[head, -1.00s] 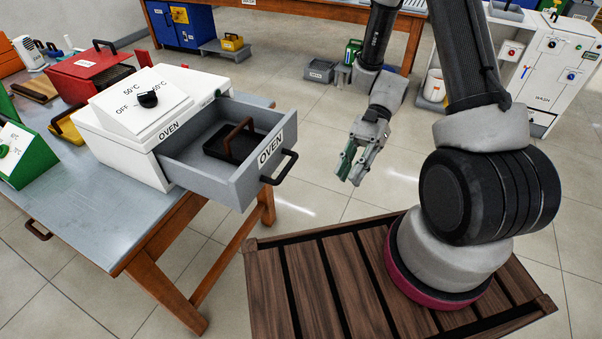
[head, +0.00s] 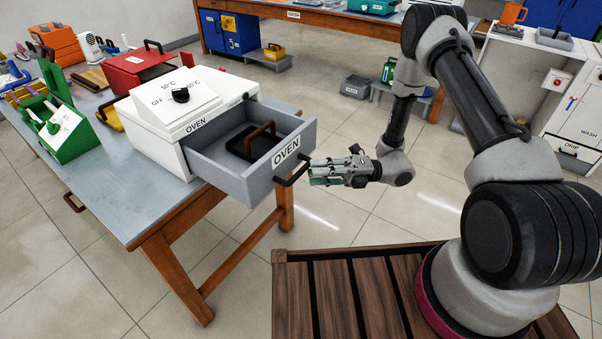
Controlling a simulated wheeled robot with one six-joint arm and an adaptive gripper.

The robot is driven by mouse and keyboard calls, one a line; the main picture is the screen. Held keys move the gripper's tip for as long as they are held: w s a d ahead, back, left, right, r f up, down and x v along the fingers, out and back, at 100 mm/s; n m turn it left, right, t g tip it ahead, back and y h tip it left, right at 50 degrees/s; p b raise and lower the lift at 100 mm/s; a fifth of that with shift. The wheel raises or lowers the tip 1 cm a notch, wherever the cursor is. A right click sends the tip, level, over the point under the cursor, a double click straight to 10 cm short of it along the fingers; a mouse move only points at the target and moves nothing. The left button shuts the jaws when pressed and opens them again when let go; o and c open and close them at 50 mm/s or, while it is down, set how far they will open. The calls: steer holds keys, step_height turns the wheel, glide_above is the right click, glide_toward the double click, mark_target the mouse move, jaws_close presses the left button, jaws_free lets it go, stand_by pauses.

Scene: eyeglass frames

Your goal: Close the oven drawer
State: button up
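The white oven (head: 160,130) stands on the metal-topped table, with a dark knob (head: 180,95) on its sloped panel. Its grey drawer (head: 240,182) is pulled out to the right, with the black handle (head: 292,172) on its front. A black tray with a brown handle (head: 255,142) lies inside the drawer. My gripper (head: 314,176) points left at the drawer front, with its fingertips close to the handle. I cannot tell whether they touch it. The fingers look close together, but their gap is not clear.
The table (head: 190,205) also bears a green device (head: 62,130) and a red box (head: 140,68) left of and behind the oven. My wooden-slatted base lies below right. Open tiled floor (head: 390,205) lies right of the drawer.

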mark_target(300, 170)
steer(key=shift+s+a+r, duration=0.1)
steer(key=shift+a, duration=0.8)
steer(key=shift+s+a+r, duration=0.15)
steer(key=shift+a, duration=0.75)
steer(key=shift+s+a+r, duration=0.1)
steer(key=shift+a, duration=0.8)
jaws_close()
